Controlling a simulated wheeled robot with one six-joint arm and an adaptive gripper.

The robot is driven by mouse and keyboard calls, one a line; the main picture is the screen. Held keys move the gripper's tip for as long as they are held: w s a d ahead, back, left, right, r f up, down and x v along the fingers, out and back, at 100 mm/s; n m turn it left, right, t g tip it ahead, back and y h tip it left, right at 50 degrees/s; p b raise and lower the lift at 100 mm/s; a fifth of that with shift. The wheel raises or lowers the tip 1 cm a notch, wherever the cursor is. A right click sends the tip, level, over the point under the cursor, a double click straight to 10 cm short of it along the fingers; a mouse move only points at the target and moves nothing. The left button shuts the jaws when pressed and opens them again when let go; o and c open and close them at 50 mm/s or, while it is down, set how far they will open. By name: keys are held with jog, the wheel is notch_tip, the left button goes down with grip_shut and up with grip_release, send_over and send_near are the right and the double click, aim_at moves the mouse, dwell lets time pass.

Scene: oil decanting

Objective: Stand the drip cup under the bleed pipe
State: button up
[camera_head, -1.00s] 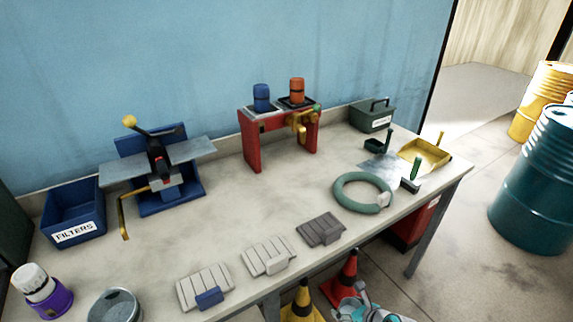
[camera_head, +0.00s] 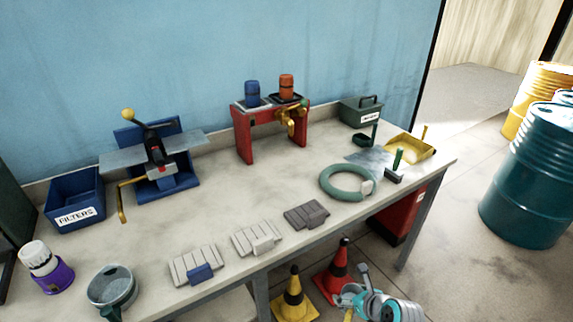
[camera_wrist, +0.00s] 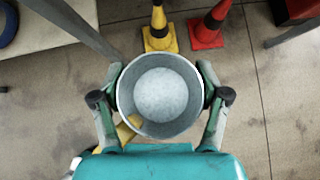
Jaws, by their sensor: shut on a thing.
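A round grey cup (camera_wrist: 160,94), open at the top with a pale inside, is in my gripper (camera_wrist: 161,84). In the wrist view the two fingers press its sides; a yellow piece shows beside it. It is over the floor in front of the table. A brass bent pipe (camera_head: 122,202) hangs from the blue lever stand (camera_head: 160,165). Brass fittings (camera_head: 290,122) sit on the red stand (camera_head: 243,138). I cannot tell which is the bleed pipe.
The table (camera_head: 235,190) holds grey pads, a green hose ring (camera_head: 342,184), a blue filters bin (camera_head: 75,200) and a grey pot (camera_head: 110,287). Yellow (camera_head: 294,298) and red (camera_head: 338,270) cones stand on the floor by the table front. The table's middle is clear.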

jog(key=shift+m+h, duration=0.5)
jog(key=shift+m, duration=0.2)
jog(key=r, duration=0.4)
jog(key=w+r, duration=0.1)
jog(key=r, duration=0.2)
jog(key=shift+f, duration=0.1)
